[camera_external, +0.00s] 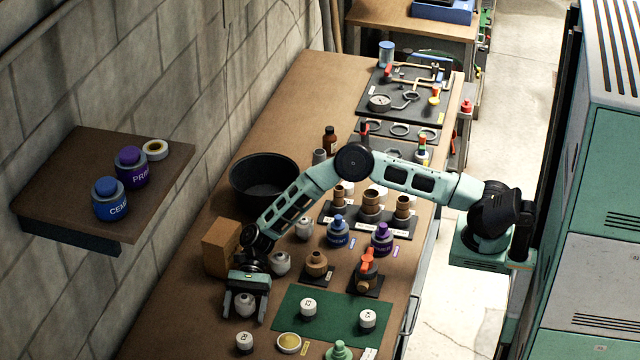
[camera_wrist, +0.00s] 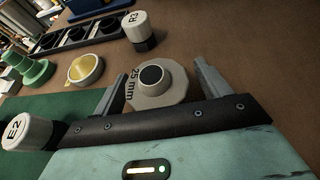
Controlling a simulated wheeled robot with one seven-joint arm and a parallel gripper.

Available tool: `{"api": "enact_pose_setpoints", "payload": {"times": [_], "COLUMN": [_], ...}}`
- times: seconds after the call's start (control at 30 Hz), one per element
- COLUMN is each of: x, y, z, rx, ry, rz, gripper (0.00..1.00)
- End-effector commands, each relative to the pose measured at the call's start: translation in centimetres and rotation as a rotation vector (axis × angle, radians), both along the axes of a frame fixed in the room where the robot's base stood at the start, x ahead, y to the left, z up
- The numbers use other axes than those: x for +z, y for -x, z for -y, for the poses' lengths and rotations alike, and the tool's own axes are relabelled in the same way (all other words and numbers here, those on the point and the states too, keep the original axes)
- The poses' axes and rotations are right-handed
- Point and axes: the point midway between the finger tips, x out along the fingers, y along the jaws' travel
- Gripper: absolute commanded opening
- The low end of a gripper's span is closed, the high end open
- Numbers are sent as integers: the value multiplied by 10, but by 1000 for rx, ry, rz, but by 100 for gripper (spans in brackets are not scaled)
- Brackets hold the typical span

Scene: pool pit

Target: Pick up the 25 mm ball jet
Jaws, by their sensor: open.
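The 25 mm ball jet is a pale grey-white fitting with a faceted body, a dark round opening and "25 mm" lettering. It lies in the wrist view (camera_wrist: 158,88) between the fingers of my gripper (camera_wrist: 162,84), which is open. In the external view the jet (camera_external: 244,304) sits on the wooden bench, with my gripper (camera_external: 246,306) above and astride it. One finger is on each side. I cannot tell whether either finger touches the jet. Two similar pale fittings (camera_external: 280,263) (camera_external: 304,228) stand farther back on the bench.
A green mat (camera_external: 336,312) with white caps (camera_external: 308,307) lies to the right. Another cap (camera_external: 244,343) and a yellow-filled dish (camera_external: 289,343) stand in front. A brown box (camera_external: 222,246) and black tub (camera_external: 264,178) are behind. A valve with red handle (camera_external: 366,272) stands right.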

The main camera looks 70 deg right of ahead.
Motion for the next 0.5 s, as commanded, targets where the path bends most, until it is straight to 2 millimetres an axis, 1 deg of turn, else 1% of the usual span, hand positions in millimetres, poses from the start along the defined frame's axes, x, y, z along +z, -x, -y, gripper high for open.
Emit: {"api": "enact_pose_setpoints", "payload": {"times": [0.17, 0.2, 0.27, 0.3, 0.37, 0.5], "x": [0, 0, 0, 0, 0, 0], "y": [0, 0, 0, 0, 0, 0], "z": [-1, -1, -1, -1, -1, -1], "rx": [-1, -1, -1, -1, -1, -1], "ry": [0, 0, 0, 0, 0, -1], "rz": [0, 0, 0, 0, 0, 1], "gripper": [76, 73, 56, 45, 28, 27]}}
